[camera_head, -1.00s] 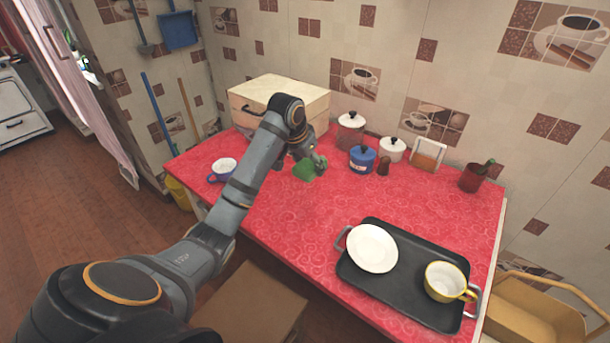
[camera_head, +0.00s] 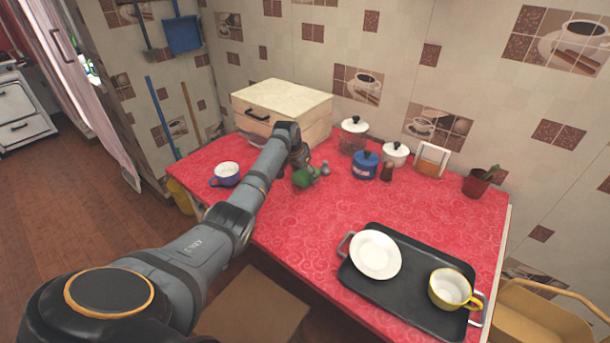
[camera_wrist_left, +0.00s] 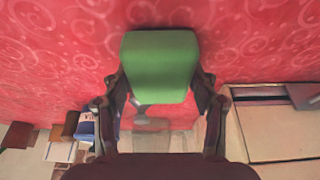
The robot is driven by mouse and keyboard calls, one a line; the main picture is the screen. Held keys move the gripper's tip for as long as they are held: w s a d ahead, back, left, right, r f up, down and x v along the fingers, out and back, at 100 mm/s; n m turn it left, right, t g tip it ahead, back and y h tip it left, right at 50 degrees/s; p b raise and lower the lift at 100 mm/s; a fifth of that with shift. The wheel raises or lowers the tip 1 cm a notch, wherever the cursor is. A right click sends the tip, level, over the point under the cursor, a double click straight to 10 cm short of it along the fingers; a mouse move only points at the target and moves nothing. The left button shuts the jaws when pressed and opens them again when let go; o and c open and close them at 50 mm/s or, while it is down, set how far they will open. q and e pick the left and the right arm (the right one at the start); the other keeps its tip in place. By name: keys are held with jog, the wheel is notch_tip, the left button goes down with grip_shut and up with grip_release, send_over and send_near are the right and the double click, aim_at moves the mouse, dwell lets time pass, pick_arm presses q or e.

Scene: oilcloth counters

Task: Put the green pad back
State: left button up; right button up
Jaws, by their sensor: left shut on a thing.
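The green pad (camera_head: 306,178) is in my left gripper (camera_head: 300,164), over the red counter near the front of the cream box. In the left wrist view the pad (camera_wrist_left: 160,66) is a flat green block between the two fingertips, and the gripper (camera_wrist_left: 160,92) is shut on it. Whether the pad touches the cloth or hangs just above it, I cannot tell. The forearm hides part of the counter beside the box. My right gripper is not in view.
The cream box (camera_head: 282,104) with a dark handle stands behind the gripper. A small grey shaker (camera_head: 325,168) is close to the pad's right. The middle of the red counter (camera_head: 330,207) is clear.

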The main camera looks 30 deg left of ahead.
pick_arm(q)
jog(key=shift+f, duration=0.25)
jog(key=shift+f, duration=0.1)
jog(key=o, duration=1.3)
jog(key=shift+f, duration=0.1)
jog(key=shift+r, duration=0.2)
jog(key=p+v, duration=0.1)
jog(key=v, duration=1.1)
